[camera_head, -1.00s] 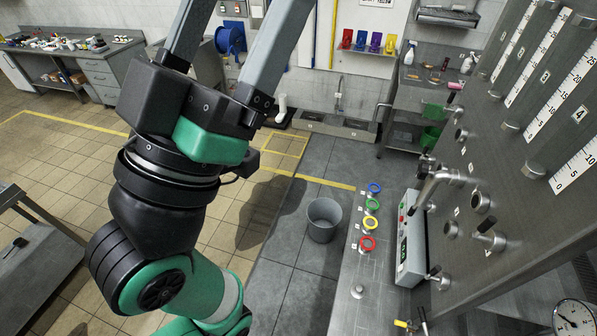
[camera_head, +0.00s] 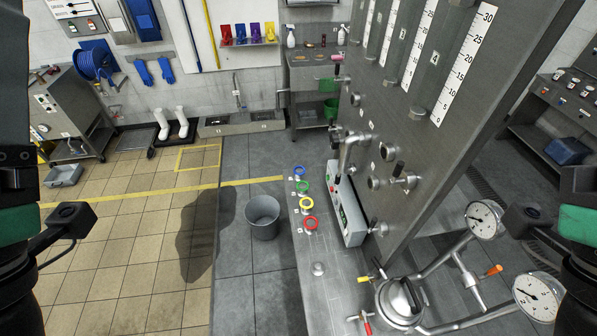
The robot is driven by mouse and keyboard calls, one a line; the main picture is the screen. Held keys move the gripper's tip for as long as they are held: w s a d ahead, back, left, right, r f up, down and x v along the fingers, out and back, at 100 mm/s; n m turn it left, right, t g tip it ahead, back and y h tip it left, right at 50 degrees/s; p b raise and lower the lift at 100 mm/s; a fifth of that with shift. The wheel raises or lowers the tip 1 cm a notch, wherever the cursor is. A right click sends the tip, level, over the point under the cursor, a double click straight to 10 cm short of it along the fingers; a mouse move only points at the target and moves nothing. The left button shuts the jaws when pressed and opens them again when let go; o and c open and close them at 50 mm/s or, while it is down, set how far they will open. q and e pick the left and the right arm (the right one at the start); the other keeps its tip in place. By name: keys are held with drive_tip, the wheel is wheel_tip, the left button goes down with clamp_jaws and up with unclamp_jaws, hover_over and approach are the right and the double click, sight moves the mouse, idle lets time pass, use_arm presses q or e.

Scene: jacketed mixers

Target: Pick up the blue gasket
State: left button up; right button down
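The blue gasket (camera_head: 299,171) is a small ring on the grey metal bench (camera_head: 318,250), at the far end of a row of rings. The green ring (camera_head: 302,187), yellow ring (camera_head: 306,204) and red ring (camera_head: 311,223) lie nearer in the same row. Only part of my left gripper's body (camera_head: 15,175) shows at the left edge, and part of my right gripper's body (camera_head: 580,180) at the right edge. The fingers of both are out of frame. Both are well apart from the blue gasket in the picture.
A control box (camera_head: 347,212) stands just right of the rings, below a tall panel with valves (camera_head: 400,175). A grey bucket (camera_head: 262,217) is on the floor to the left. A lidded vessel (camera_head: 398,300) with pipes and gauges is at the near right.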

unclamp_jaws()
idle(0.5)
